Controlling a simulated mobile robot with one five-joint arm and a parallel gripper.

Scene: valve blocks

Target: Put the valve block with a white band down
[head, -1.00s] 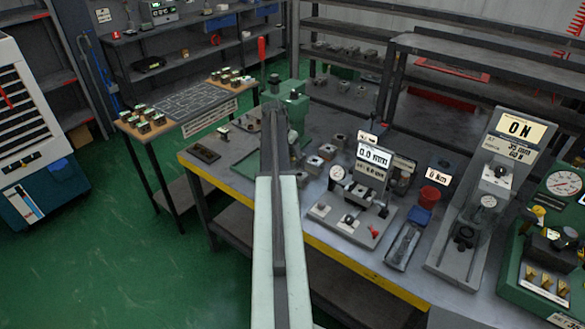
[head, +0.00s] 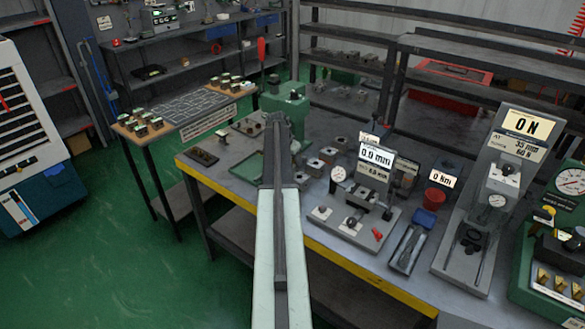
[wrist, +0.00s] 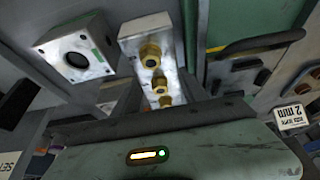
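In the wrist view a grey metal valve block (wrist: 145,27) with three brass fittings in a row sits between the fingers of my gripper (wrist: 160,88). My gripper looks shut on it. I cannot make out a white band on it from this side, and the bar of my gripper hides its near end. In the head view my gripper (head: 277,120) is over the back left part of the workbench (head: 235,180), beside a green fixture (head: 287,105). The arm hides the held block there.
A grey block with a round bore (wrist: 75,56) and a green mark lies beside the held one. A dark tray (head: 203,157), several small blocks, a gauge stand (head: 372,175) and a red cup (head: 435,198) stand on the bench. A side table (head: 180,115) holds several blocks.

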